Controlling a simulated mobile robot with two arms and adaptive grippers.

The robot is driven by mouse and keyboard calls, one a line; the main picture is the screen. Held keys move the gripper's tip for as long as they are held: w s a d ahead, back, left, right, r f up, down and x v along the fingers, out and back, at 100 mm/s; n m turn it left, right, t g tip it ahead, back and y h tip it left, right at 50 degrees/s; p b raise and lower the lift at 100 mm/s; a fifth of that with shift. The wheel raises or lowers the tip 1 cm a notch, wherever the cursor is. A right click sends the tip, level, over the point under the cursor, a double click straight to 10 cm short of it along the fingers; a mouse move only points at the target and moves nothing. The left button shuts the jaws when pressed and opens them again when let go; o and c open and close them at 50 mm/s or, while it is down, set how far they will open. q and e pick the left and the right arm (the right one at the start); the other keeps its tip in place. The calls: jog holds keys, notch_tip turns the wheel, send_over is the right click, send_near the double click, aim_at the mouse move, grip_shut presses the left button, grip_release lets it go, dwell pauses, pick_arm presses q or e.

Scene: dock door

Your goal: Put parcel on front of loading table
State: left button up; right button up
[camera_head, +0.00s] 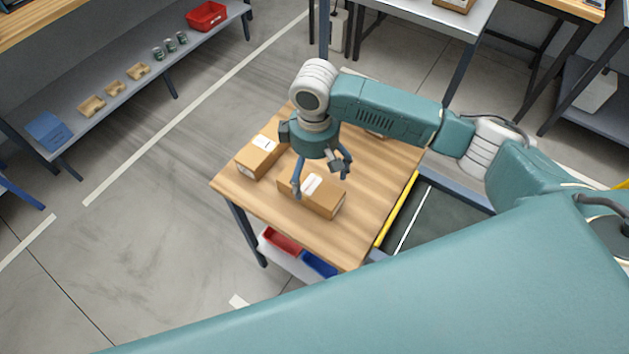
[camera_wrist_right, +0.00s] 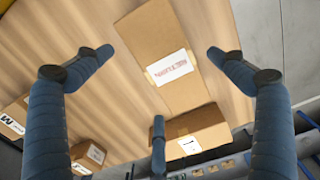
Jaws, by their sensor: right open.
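A brown cardboard parcel with a white label (camera_head: 325,199) lies on the wooden loading table (camera_head: 365,205). My right gripper (camera_head: 322,178) is open and empty above it, fingers pointing down. One finger overlaps the parcel's left end in the head view; I cannot tell whether it touches. In the right wrist view, a parcel with a "RETURN" label (camera_wrist_right: 182,92) lies between the open fingers (camera_wrist_right: 160,55). A second parcel (camera_head: 257,158) sits at the table's left edge. Another parcel (camera_head: 378,134) is mostly hidden behind my right arm. My left gripper is not seen.
The wrist view also shows a labelled box (camera_wrist_right: 200,140) and smaller boxes at the left (camera_wrist_right: 88,156). Red (camera_head: 282,241) and blue (camera_head: 320,264) bins sit below the table. A shelf (camera_head: 130,95) with small items runs along the left. The table's near right part is clear.

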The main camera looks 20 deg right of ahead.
aim_at(314, 181)
notch_tip(314, 181, up, 7)
jog(key=shift+b, duration=0.3)
dwell(0.5)
